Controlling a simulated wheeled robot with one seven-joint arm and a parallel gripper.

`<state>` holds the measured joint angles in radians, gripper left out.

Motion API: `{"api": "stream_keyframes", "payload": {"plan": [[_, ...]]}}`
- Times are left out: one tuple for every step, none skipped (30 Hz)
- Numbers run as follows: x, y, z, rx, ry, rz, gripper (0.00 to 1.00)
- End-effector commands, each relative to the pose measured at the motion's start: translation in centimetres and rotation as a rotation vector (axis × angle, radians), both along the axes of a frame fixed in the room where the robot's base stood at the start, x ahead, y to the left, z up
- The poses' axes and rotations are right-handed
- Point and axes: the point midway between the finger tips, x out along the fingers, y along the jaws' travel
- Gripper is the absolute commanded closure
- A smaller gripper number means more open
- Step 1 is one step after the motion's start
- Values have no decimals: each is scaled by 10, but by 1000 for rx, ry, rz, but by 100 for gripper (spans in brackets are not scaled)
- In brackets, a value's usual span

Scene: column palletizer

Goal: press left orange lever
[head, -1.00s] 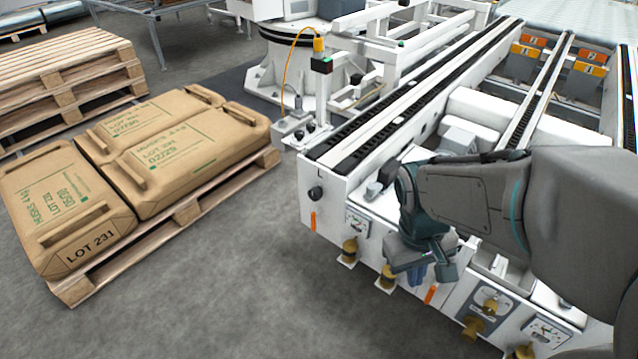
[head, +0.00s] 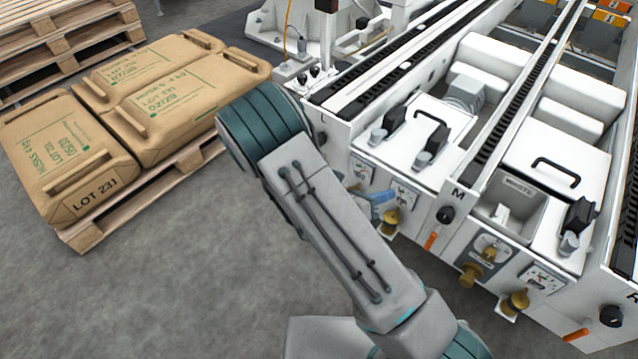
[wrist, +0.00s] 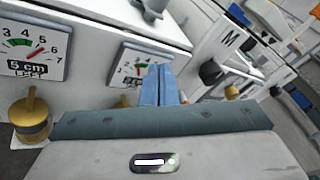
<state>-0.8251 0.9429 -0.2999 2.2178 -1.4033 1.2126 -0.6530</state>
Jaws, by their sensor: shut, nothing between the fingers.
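My gripper (wrist: 158,84) is shut and empty, its blue fingers held together in front of the white machine face beside a dial gauge (wrist: 137,65). In the head view my gripper (head: 383,198) is partly hidden behind my arm. The leftmost orange lever is not visible in the head view; my arm covers that end of the face. An orange lever (head: 431,240) hangs below the black knob (head: 445,214) by the letter M. Another orange lever (head: 576,335) is at the lower right. In the wrist view, a small orange piece (wrist: 232,92) shows right of my fingers.
Brass knobs (head: 391,222) stick out from the machine face, one also close in the wrist view (wrist: 30,115). A pallet (head: 85,235) with brown sacks (head: 165,120) stands at left. The grey floor (head: 190,300) in front is clear.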

Motion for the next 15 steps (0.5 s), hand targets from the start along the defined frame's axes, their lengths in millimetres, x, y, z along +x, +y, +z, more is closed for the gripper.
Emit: {"api": "stream_keyframes", "payload": {"plan": [[7,12,-14,-80,54,94,100],[12,20,-21,-127,83,151,100],[18,30,-30,-192,122,226,100],[22,38,-37,-240,150,282,100],[25,47,-45,-289,178,338,100],[29,58,-56,-356,214,412,100],[31,67,-64,-406,239,468,100],[33,76,-72,-456,265,522,100],[35,87,-84,-520,295,591,100],[36,95,-92,-567,316,640,100],[36,102,-100,-611,337,686,100],[36,111,-110,-665,360,742,100],[35,118,-117,-704,375,783,100],[35,123,-124,-739,390,818,100],[34,130,-132,-780,405,861,100]]}}
